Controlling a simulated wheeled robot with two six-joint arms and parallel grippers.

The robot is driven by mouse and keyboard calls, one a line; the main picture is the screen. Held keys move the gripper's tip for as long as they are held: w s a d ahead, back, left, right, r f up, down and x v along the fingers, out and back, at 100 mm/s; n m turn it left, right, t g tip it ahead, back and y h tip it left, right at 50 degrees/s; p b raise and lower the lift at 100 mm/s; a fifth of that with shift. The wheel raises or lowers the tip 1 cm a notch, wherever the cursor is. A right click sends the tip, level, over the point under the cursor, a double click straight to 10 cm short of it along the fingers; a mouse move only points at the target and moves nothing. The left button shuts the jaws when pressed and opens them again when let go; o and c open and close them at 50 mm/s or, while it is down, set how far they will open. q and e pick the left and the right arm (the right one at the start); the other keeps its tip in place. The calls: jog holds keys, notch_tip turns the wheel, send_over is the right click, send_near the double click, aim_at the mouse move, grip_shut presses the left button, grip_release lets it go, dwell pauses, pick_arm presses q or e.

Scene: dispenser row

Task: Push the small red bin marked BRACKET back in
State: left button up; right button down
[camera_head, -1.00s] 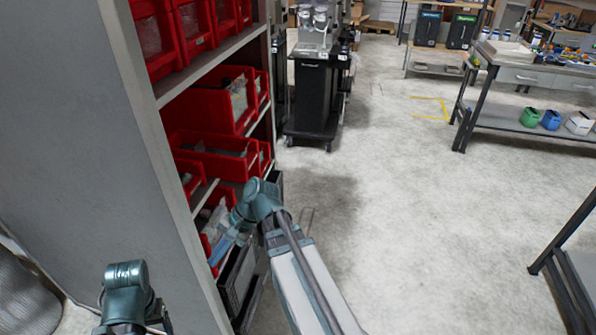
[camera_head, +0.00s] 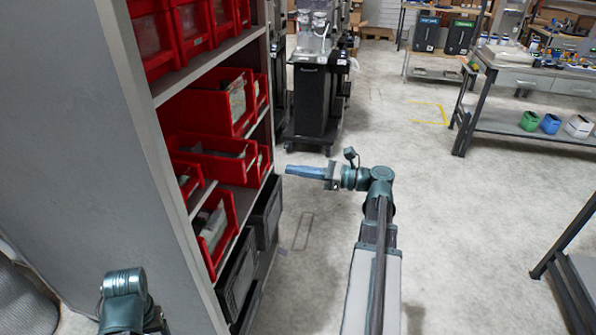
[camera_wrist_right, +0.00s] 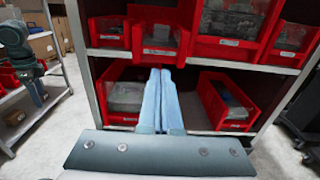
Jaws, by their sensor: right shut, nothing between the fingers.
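Several red bins with small white labels stand on the shelves. The lettering is too small to read, so I cannot tell which is marked BRACKET. One red bin (camera_head: 215,262) sits low on the rack in the head view. In the right wrist view, one red bin (camera_wrist_right: 244,126) is right of my fingers and another (camera_wrist_right: 100,116) is behind and left of them. My right gripper (camera_head: 289,169) is shut and empty, in front of the rack and apart from it; its fingers (camera_wrist_right: 158,75) point at the shelves. My left gripper (camera_wrist_right: 37,93) shows only small at the left, its jaws unclear.
The grey rack's side panel (camera_head: 60,120) fills the left of the head view. Dark crates (camera_head: 238,278) stand below the bins. A black cart (camera_head: 312,100) stands beyond the rack, a workbench (camera_head: 535,78) at right. The floor between is open.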

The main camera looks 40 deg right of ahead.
aim_at(251, 164)
jog(key=x, duration=0.8)
jog(key=shift+w+a, duration=0.25)
jog(key=shift+x, duration=4.95)
jog(key=shift+v, duration=4.5)
